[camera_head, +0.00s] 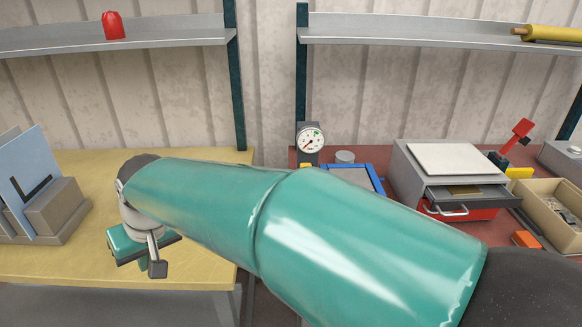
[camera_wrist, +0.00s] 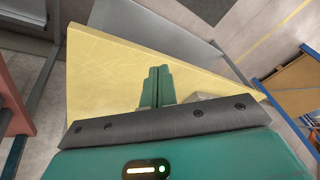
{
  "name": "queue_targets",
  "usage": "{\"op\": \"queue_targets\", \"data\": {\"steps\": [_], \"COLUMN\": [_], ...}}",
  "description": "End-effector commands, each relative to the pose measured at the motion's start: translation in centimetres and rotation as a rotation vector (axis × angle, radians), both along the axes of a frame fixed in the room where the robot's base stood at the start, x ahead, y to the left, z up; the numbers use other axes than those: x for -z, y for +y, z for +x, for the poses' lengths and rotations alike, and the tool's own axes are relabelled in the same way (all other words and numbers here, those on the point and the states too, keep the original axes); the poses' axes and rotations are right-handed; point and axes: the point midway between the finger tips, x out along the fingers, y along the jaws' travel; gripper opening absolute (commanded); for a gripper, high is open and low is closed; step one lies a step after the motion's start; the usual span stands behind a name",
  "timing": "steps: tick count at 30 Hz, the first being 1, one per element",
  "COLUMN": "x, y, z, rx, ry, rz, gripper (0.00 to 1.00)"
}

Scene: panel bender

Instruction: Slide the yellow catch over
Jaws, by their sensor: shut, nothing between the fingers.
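A small yellow block (camera_head: 519,172) sits at the right of the red-brown bench, beside a red lever on a dark base. It may be the yellow catch; I cannot tell for sure. A smaller yellow bit (camera_head: 305,165) shows below the dial gauge, mostly hidden by my arm. My gripper (camera_head: 146,264) is over the yellow-topped table at the left, far from both yellow pieces. In the wrist view my gripper (camera_wrist: 159,72) has its two green fingers together and empty, pointing over the table top. No catch shows in the wrist view.
The yellow table (camera_head: 205,270) holds a rack of panels (camera_head: 45,220) at left. On the red-brown bench stand a gauge (camera_head: 310,142), a blue tray (camera_head: 375,181), a grey drawer cabinet (camera_head: 408,180) with its drawer open, and a parts bin (camera_head: 537,198). Shelves (camera_head: 440,37) run above.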

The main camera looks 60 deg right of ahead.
Motion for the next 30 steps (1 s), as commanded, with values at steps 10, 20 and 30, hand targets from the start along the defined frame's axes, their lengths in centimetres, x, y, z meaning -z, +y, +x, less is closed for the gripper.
{"op": "queue_targets", "data": {"steps": [10, 20, 30], "x": [3.8, 2.3, -2.6], "y": [-18.0, -33.7, -39.4], "z": [3.4, 0.4, -0.9], "rx": [0.438, 0.799, 0.942], "ry": [0.176, 0.305, 0.348], "rz": [-0.027, -0.306, -0.547], "gripper": [0.0, 0.0, 0.0]}}
